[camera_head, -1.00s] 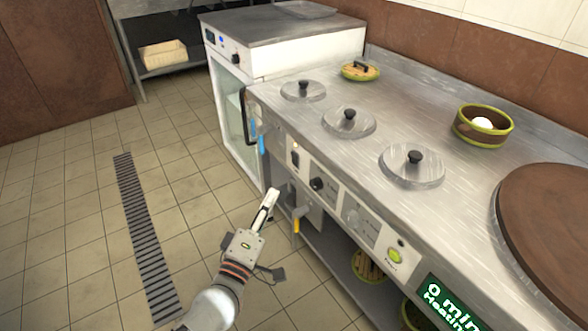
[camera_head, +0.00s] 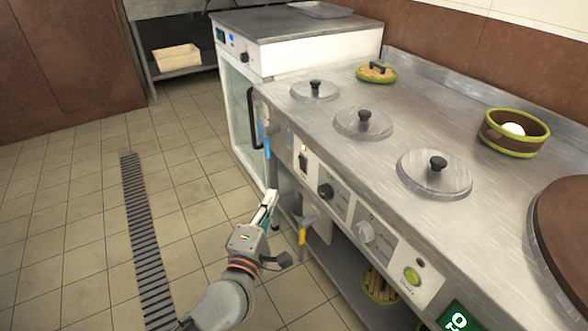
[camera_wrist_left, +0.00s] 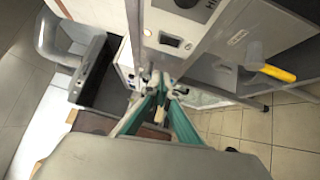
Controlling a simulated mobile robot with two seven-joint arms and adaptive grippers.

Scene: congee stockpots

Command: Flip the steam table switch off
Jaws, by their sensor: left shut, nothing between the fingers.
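The steam table (camera_head: 345,185) is a steel counter with round lids and a front control panel. A small dark rocker switch (camera_head: 303,161) sits at the panel's left end, under a small lit lamp (camera_head: 305,147). In the left wrist view the switch (camera_wrist_left: 170,41) shows on its plate beyond the fingertips. My left gripper (camera_head: 272,196) is shut and empty, in front of the panel, below and left of the switch and apart from it. Its fingers (camera_wrist_left: 157,80) also show in the left wrist view. My right gripper is out of view.
A black knob (camera_head: 326,191) sits right of the switch. A yellow-handled tap (camera_head: 303,236) juts out below the panel. A dark handle (camera_head: 252,118) and blue-marked fittings stand left of it. The tiled floor (camera_head: 85,200) at left is clear.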

